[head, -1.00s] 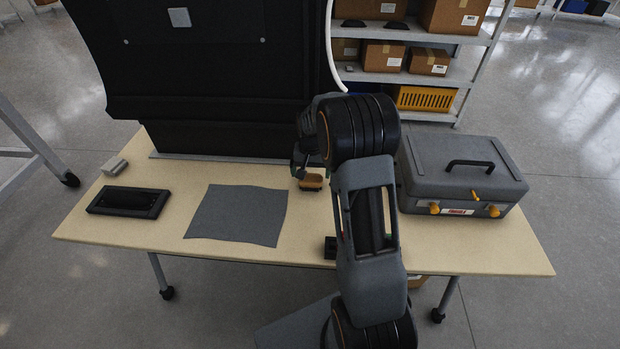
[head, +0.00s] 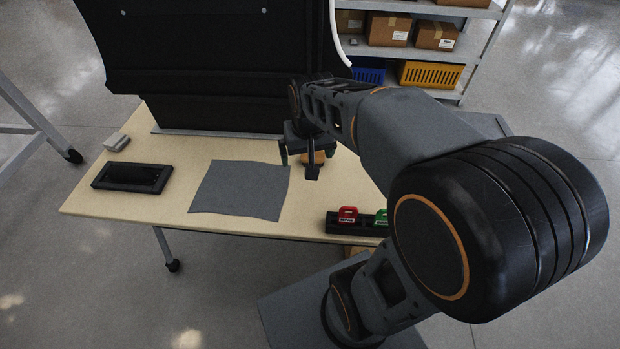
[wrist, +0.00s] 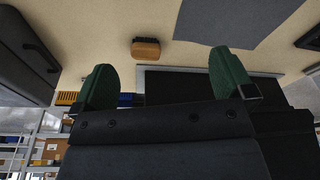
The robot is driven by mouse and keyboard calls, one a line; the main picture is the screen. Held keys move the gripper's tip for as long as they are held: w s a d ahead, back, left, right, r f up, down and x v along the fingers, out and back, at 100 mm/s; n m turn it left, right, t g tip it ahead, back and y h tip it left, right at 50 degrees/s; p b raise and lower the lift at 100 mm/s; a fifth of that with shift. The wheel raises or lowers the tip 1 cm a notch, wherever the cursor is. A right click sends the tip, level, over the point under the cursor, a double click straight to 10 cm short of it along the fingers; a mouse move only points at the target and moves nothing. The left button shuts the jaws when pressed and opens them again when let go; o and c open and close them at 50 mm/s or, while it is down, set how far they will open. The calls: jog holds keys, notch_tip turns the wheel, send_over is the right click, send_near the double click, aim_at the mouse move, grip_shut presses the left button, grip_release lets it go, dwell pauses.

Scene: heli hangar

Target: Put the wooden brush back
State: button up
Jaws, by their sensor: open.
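The wooden brush (wrist: 146,47) lies on the table, its tan wooden body and dark bristles showing in the wrist view. In the head view the brush (head: 314,158) is partly hidden by my gripper (head: 303,158). In the wrist view my gripper (wrist: 165,82) is open, its two green fingers wide apart with nothing between them. The brush appears beyond the fingertips, apart from them.
A grey mat (head: 240,190) lies mid-table. A black tray (head: 131,177) and a small grey block (head: 117,142) are on the left. A black holder (head: 350,226) with red and green tags is at the front edge. A black panel (head: 210,60) stands behind.

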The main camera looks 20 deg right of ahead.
jog(key=s+a+f+n+t, duration=0.1)
jog(key=s+a+n, duration=0.1)
jog(key=s, duration=0.5)
jog(key=shift+s+a, duration=0.25)
jog(key=shift+a, duration=0.1)
